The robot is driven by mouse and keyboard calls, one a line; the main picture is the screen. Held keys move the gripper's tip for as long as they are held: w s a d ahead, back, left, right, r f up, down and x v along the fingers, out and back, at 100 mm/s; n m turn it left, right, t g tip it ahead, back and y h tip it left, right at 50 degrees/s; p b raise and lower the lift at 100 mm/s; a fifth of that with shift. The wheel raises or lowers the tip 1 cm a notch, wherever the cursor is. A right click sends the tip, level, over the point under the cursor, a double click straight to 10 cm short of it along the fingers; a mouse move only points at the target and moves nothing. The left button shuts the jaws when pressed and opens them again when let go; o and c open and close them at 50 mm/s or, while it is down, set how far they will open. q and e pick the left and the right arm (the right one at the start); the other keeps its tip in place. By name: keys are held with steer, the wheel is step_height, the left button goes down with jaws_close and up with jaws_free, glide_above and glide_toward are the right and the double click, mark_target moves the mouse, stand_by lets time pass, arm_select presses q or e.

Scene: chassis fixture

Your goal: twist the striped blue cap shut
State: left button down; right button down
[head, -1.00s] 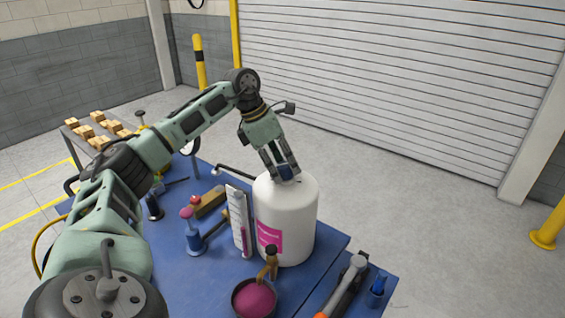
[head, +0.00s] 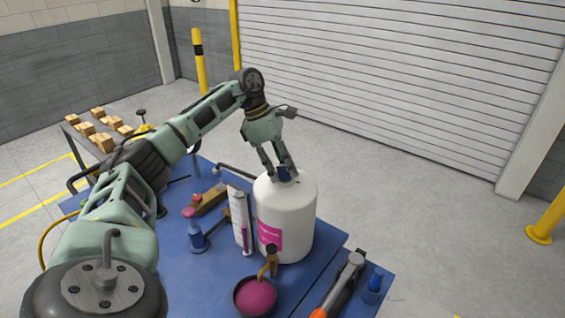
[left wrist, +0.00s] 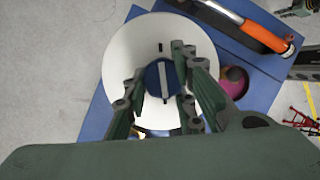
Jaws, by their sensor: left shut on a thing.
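The blue cap (left wrist: 160,78) sits on top of the white jug (head: 285,215), with a pale stripe across it in the left wrist view. A short dark mark (left wrist: 160,47) shows on the jug's top beyond the cap. In that view the stripe runs nearly in line with this mark, slightly tilted. My left gripper (head: 283,172) comes down from above and is shut on the cap, one finger on each side. The cap (head: 285,172) is partly hidden by the fingers in the head view. The jug stands upright with a pink label (head: 270,236). My right gripper is not in view.
The jug stands on a blue table (head: 215,280). A side table with wooden blocks (head: 97,112) is at the left.

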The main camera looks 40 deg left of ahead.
arm_select(q)
steer(key=c, duration=1.4)
jaws_free()
steer(key=shift+w+a+f, duration=0.1)
steer(key=shift+a, duration=0.05)
steer(key=shift+o, duration=0.2)
step_height(320, 180, up, 2)
steer(key=shift+r+p, duration=0.25)
steer(key=shift+p, duration=0.8)
step_height(320, 180, up, 2)
steer(key=shift+r+p, duration=0.2)
steer(key=shift+p, duration=0.4)
steer(key=shift+r, duration=1.1)
